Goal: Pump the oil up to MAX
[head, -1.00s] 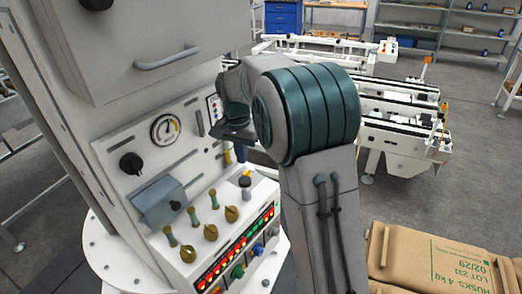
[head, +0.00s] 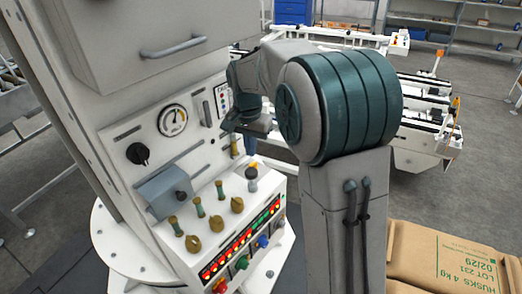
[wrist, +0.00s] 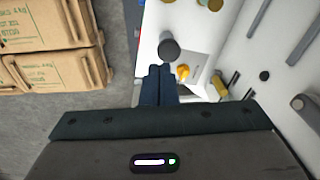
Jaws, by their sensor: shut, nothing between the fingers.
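My gripper (wrist: 158,72) is shut and empty, its dark blue fingers together and pointing down over the control console. In the head view my gripper (head: 250,146) is partly covered by its own wrist. A dark round knob on a light stem (head: 251,178) stands on the console below the fingers. In the wrist view this knob (wrist: 169,49) lies just beyond the fingertips; I cannot tell if they touch. A small amber glass cylinder (head: 235,146), perhaps the oil sight glass, is on the panel beside the gripper. Its level and any MAX mark are unreadable.
A round dial gauge (head: 173,120) and a black rotary knob (head: 137,153) are on the upright panel. Several brass-coloured handles (head: 237,204) stand on the console shelf. Stacked cartons (head: 440,255) are at the right.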

